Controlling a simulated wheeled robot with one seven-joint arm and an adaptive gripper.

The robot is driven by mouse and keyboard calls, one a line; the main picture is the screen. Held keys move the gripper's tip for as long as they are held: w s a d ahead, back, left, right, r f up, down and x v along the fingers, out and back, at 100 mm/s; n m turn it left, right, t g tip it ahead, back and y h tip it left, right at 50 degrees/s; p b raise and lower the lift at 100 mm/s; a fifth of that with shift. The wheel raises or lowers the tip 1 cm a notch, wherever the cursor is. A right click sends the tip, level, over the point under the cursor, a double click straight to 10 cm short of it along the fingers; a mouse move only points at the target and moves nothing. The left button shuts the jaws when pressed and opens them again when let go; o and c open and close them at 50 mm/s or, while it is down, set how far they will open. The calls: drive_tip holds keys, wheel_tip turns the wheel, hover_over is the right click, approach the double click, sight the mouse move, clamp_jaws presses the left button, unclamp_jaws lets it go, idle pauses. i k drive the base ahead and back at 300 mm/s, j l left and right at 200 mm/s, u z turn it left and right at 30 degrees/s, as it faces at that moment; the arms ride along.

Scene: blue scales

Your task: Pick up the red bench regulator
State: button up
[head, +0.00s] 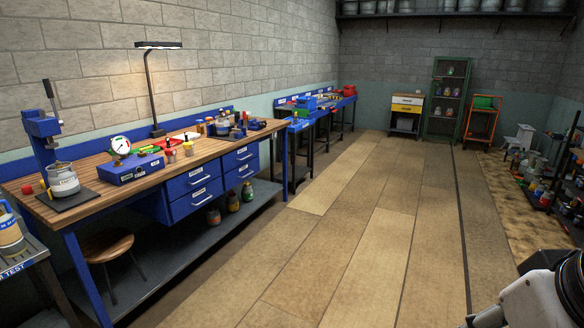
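I cannot tell for sure which item is the red bench regulator. On the near wooden workbench (150,178), a blue box (132,169) carries a round white dial gauge (120,145). Small red-topped items (188,148) and a red tray (173,142) sit to its right. Two small red pieces (28,189) lie at the bench's left end. A red item (349,90) also stands on the far blue bench. Part of my white and black arm shows at the lower right, far from the benches; my gripper is not in view.
A wooden stool (108,246) stands under the near bench's left end, and a small metal stand (25,272) beside it. The plank floor in the middle is clear. A yellow-drawer cabinet (406,113) and an orange cart (482,120) stand at the back. Shelved bottles line the right.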

sight(170, 152)
drive_tip(key=i+j+u, duration=0.4)
drive_tip(key=i, duration=0.6)
drive_tip(key=i+u, duration=0.4)
drive_tip(key=i, duration=0.65)
drive_tip(key=i+u, duration=0.1)
drive_tip(key=i, duration=0.5)
drive_tip(key=i+l, duration=0.1)
drive_tip(key=i, duration=0.55)
drive_tip(key=i+l+u, duration=0.15)
drive_tip(key=i, duration=0.45)
drive_tip(key=i+l, duration=0.1)
drive_tip(key=i, duration=0.5)
drive_tip(key=j+u, duration=0.05)
